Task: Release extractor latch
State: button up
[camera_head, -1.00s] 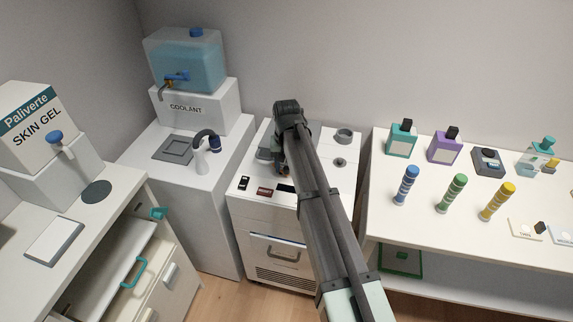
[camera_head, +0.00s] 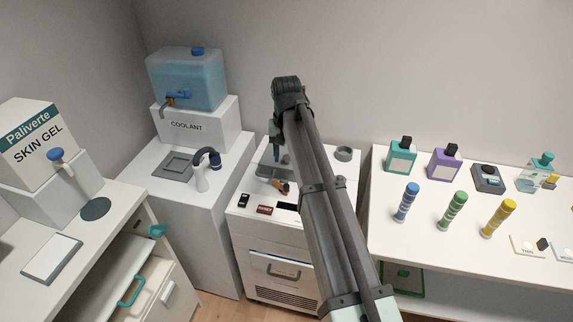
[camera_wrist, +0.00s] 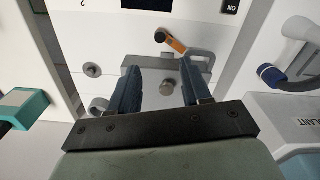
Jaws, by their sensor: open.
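The latch, as I take it, is a short orange lever with a black end (camera_head: 281,187) on top of the white machine (camera_head: 262,226) in the middle. It also shows in the wrist view (camera_wrist: 174,43), lying aslant at the edge of a grey recessed plate (camera_wrist: 150,72). My gripper (camera_head: 281,160) is above the machine top, behind the lever in the head view. In the wrist view its two dark blue fingers (camera_wrist: 160,72) are apart with nothing held between them. The lever lies just beyond the fingertips, not visibly touched. My arm hides part of the machine top.
A coolant tank (camera_head: 186,80) and a hooked spout (camera_head: 206,165) stand left of the machine. A table with bottles (camera_head: 401,158) and striped cylinders (camera_head: 453,210) is at right. A round grey cup (camera_head: 344,154) sits at the machine's back right. An open drawer with a teal handle (camera_head: 132,290) is front left.

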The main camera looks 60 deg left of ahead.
jog(key=shift+r, duration=0.85)
